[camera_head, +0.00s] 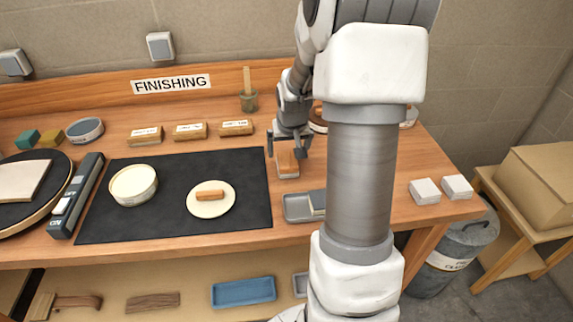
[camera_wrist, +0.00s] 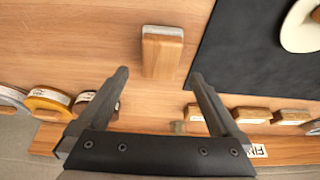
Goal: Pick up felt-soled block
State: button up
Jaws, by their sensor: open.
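The felt-soled block (camera_head: 288,170) is a small wooden block on the bench, just right of the black mat. In the wrist view the block (camera_wrist: 162,54) shows its wooden face and a pale grey layer along its far end. My gripper (camera_head: 288,150) is over the block in the head view, with its jaws pointing down. In the wrist view my gripper (camera_wrist: 160,75) is open and empty, its two fingers apart with the block ahead between their tips. No contact shows.
The black mat (camera_head: 110,222) holds a round cream tub (camera_head: 133,185) and a pale disc (camera_head: 202,211) with a wooden bar. A grey tray (camera_head: 293,208) lies in front of the block. Several labelled blocks (camera_head: 190,131) stand behind the mat. My arm hides part of the bench.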

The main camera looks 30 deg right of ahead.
aim_at(287, 159)
jog(key=shift+x, duration=2.8)
jog(key=shift+s+a, duration=0.1)
jog(key=c, duration=1.4)
